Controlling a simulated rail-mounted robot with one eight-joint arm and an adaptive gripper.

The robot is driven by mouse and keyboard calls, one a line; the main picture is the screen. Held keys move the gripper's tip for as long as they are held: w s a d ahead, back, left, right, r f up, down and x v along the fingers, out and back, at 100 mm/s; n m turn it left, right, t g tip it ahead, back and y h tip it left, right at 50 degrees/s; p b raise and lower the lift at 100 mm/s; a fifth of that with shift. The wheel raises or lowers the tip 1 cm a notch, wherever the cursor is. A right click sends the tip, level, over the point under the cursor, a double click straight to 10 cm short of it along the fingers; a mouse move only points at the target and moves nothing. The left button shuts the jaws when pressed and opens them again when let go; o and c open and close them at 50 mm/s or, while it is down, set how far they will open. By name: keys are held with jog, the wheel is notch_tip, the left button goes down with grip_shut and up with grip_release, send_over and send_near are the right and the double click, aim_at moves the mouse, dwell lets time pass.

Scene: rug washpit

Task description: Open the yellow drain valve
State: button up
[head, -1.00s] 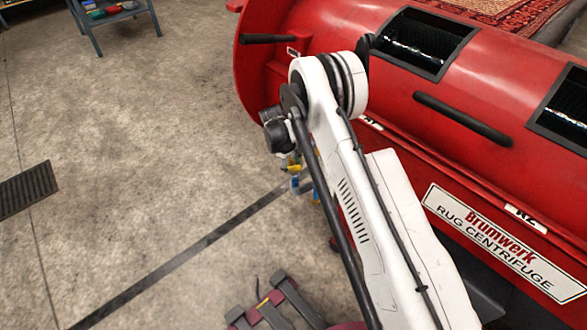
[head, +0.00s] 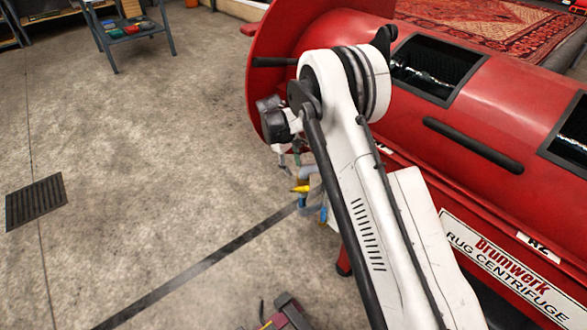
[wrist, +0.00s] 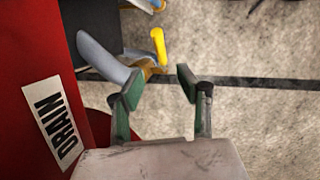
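The yellow drain valve handle (wrist: 157,44) shows in the wrist view just beyond my fingertips, above a yellow fitting on a blue-grey pipe (wrist: 103,60). A DRAIN label (wrist: 50,123) is on the red panel at left. My gripper (wrist: 160,85) has its two green fingers apart with nothing between them; the handle is ahead of the gap, and I see no contact. In the head view the yellow valve (head: 300,188) is a small patch left of my white arm, below the wrist. The gripper is mostly hidden there.
The red rug centrifuge (head: 440,125) fills the right side. A floor grate (head: 36,200) lies at left, and a small table (head: 130,32) stands at the back left. A dark line crosses the open concrete floor. A dark red frame (head: 285,312) is at the bottom.

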aim_at(302, 189)
jog(key=d+f, duration=0.1)
jog(key=f, duration=0.3)
jog(key=s+d+f+t+y, duration=0.1)
jog(key=f, duration=0.2)
jog(key=d+f+t+y, duration=0.1)
jog(key=f, duration=0.3)
jog(key=shift+s+d+f, duration=0.15)
jog(key=shift+f, duration=0.15)
dwell(0.4)
jog(key=shift+c, duration=0.2)
grip_shut()
jog(key=shift+d, duration=0.1)
